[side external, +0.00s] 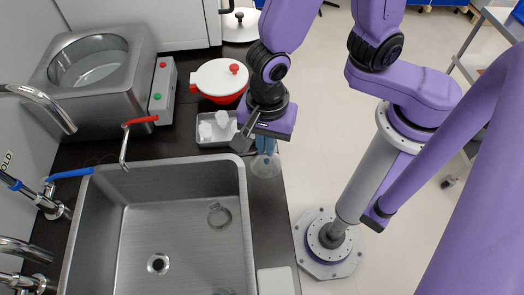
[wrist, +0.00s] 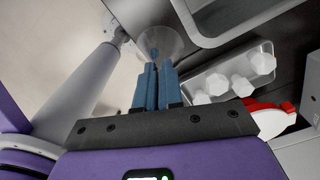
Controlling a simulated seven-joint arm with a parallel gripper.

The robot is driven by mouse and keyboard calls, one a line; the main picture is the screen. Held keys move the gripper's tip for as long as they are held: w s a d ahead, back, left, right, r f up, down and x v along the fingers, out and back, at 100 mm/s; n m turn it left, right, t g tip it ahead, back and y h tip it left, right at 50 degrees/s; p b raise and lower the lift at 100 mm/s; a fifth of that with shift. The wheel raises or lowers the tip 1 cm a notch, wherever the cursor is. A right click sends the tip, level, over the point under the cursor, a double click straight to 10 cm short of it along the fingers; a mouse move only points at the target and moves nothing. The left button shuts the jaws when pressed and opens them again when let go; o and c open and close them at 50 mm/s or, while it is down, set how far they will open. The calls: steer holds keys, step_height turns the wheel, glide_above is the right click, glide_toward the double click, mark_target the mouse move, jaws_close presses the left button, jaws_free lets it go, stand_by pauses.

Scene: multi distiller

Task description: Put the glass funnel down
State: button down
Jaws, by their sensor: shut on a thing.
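The glass funnel (side external: 266,167) is clear and faint, with its wide cone below my gripper (side external: 265,150) in the side view. It is over the dark counter strip just right of the sink's upper right corner. In the wrist view, the funnel's cone (wrist: 162,40) shows beyond the blue fingertips of my gripper (wrist: 155,68), which are closed together on its narrow part. The fingers hide most of the stem. I cannot tell whether the cone's rim touches the counter.
A metal tray (side external: 205,143) of white pieces and a red pot with a white lid (side external: 218,78) stand behind. The counter's right edge is close by.

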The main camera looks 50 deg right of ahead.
steer(key=shift+w+a+f, duration=0.2)
steer(key=shift+f, duration=0.2)
steer(key=shift+w+a+f, duration=0.1)
steer(key=shift+f, duration=1.4)
steer(key=shift+f, duration=0.15)
steer(key=c, duration=1.3)
jaws_free()
